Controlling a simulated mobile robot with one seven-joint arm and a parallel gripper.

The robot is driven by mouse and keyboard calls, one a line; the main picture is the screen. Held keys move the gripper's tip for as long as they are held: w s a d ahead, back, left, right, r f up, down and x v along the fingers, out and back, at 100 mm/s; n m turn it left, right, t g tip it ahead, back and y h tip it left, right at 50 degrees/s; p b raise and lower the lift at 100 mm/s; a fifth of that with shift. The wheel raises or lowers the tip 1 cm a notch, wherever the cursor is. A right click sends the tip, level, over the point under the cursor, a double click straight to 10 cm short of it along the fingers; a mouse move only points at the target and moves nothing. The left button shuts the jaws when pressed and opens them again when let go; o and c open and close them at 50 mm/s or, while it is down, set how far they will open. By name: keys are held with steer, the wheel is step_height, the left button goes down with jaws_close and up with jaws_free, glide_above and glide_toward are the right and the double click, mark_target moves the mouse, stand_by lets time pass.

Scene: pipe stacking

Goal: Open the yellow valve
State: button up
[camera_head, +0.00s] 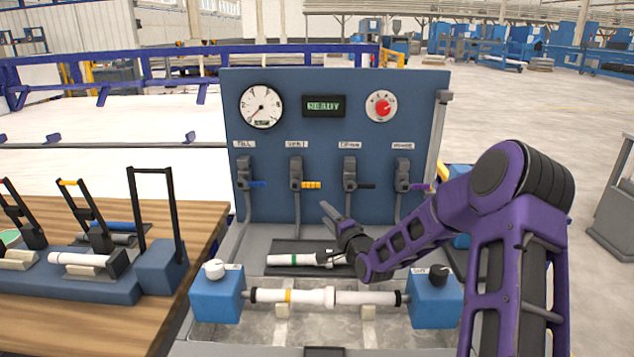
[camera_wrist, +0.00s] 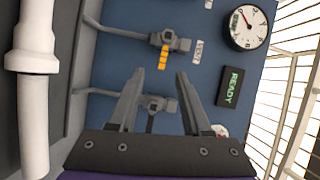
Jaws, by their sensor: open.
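The yellow valve handle (camera_head: 312,184) sticks out to the right from its grey valve body (camera_head: 296,172), second from the left in the row on the blue panel. In the wrist view, the yellow handle (camera_wrist: 163,57) lies just past the fingertips, in line with the space between them. My gripper (camera_head: 328,215) is open and empty, in front of the panel and slightly below and right of the yellow handle in the head view. The gripper's fingers (camera_wrist: 160,75) are spread in the wrist view. They look apart from the handle; the depth gap is unclear.
A blue handle (camera_head: 258,184), a black handle (camera_head: 367,186) and a purple handle (camera_head: 418,187) share the row. A white pipe (camera_head: 308,297) lies across blue end blocks below. A green-banded pipe (camera_head: 290,260) lies behind it. The wooden table (camera_head: 190,225) holds clamps on the left.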

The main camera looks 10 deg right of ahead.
mark_target(313, 186)
steer(key=w, duration=0.5)
steer(key=w+a+m, duration=0.1)
steer(key=w, duration=0.5)
steer(key=w+m, duration=0.1)
steer(key=w, duration=0.5)
steer(key=shift+a+r+t+h, duration=0.25)
steer(key=shift+r+t+h, duration=0.05)
steer(key=shift+r+h, duration=0.1)
jaws_close()
stand_by(0.9)
